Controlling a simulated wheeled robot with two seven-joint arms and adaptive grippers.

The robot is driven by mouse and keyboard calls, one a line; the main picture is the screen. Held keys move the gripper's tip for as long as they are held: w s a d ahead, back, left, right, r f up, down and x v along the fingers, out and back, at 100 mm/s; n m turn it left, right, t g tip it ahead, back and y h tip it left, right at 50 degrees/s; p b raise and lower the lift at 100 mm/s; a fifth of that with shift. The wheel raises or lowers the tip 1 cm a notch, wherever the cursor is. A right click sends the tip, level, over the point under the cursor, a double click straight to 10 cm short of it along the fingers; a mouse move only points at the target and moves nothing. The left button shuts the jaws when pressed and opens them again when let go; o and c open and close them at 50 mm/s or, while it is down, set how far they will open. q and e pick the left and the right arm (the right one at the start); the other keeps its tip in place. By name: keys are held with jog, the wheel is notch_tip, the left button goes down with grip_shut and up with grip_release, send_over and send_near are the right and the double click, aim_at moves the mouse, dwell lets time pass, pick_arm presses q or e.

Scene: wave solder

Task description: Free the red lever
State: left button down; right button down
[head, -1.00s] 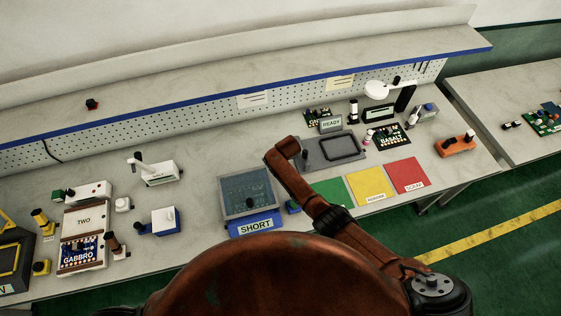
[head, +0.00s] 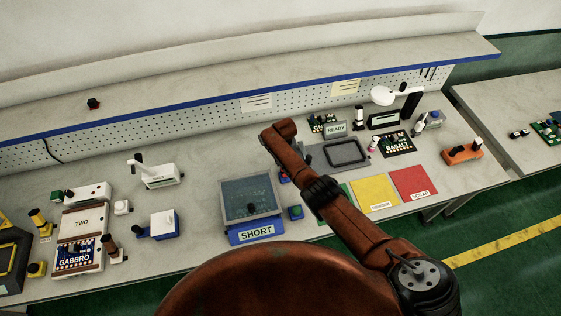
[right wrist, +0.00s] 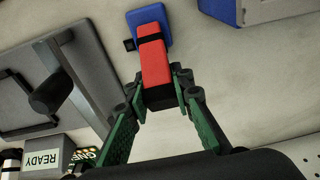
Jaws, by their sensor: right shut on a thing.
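The red lever (right wrist: 153,62) stands on a blue base (right wrist: 148,22) in the right wrist view, with a black band near its far end. My right gripper (right wrist: 162,88) is shut on the lever's near end, with a green finger on each side of it. My left gripper is in neither current view.
A grey plate with a dark handle (right wrist: 50,95) and the READY sign (right wrist: 42,160) are close by. Yellow (head: 374,192) and red (head: 413,182) mats lie to the right.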

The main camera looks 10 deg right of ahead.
jog(key=c, duration=1.7)
grip_release()
jog(key=shift+f, duration=0.1)
pick_arm(q)
jog(key=shift+s+f, duration=0.1)
jog(key=shift+s, duration=0.5)
jog(key=shift+a, duration=0.25)
pick_arm(e)
jog(key=shift+a+r, duration=0.1)
jog(key=shift+r, duration=0.4)
pick_arm(q)
jog(key=shift+w+d, duration=0.1)
jog(key=shift+d, duration=0.05)
pick_arm(e)
jog(key=r, duration=0.3)
jog(key=s+r, duration=0.1)
jog(key=r, duration=0.7)
jog(key=shift+s, duration=0.2)
